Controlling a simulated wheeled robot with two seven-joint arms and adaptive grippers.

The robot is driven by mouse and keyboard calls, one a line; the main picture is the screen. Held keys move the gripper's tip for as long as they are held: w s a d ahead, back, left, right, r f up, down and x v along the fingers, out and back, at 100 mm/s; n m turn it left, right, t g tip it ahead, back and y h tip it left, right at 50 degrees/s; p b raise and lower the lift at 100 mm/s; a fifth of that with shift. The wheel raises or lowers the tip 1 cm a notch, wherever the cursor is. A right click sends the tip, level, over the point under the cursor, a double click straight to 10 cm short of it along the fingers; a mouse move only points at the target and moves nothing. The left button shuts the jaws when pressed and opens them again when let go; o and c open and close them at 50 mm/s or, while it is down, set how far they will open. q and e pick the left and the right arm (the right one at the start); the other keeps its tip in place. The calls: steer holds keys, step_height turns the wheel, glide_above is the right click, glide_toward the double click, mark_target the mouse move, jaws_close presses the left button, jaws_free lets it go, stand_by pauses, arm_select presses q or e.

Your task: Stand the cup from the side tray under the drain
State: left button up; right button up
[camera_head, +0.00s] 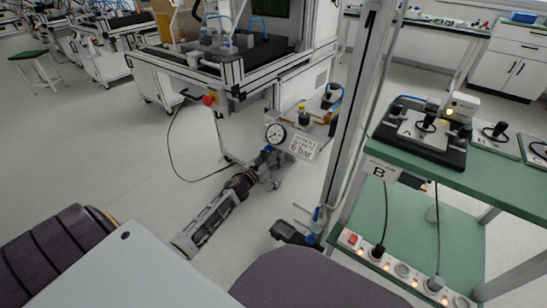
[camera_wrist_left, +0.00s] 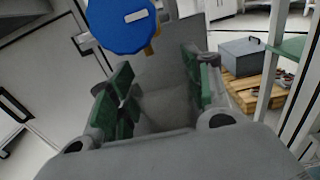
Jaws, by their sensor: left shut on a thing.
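The cup is too small to make out in the head view. My right gripper is not in view.
An upright post (camera_head: 352,110) and a green bench (camera_head: 455,172) stand to the right. A grey box (camera_wrist_left: 250,56) rests on a wooden pallet (camera_wrist_left: 256,90).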

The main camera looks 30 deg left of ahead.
mark_target(269, 160)
arm_select(q)
steer(key=o, duration=0.8)
steer(key=shift+o, duration=0.4)
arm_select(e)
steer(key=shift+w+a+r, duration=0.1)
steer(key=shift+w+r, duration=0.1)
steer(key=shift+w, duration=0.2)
arm_select(q)
steer(key=shift+r, duration=0.2)
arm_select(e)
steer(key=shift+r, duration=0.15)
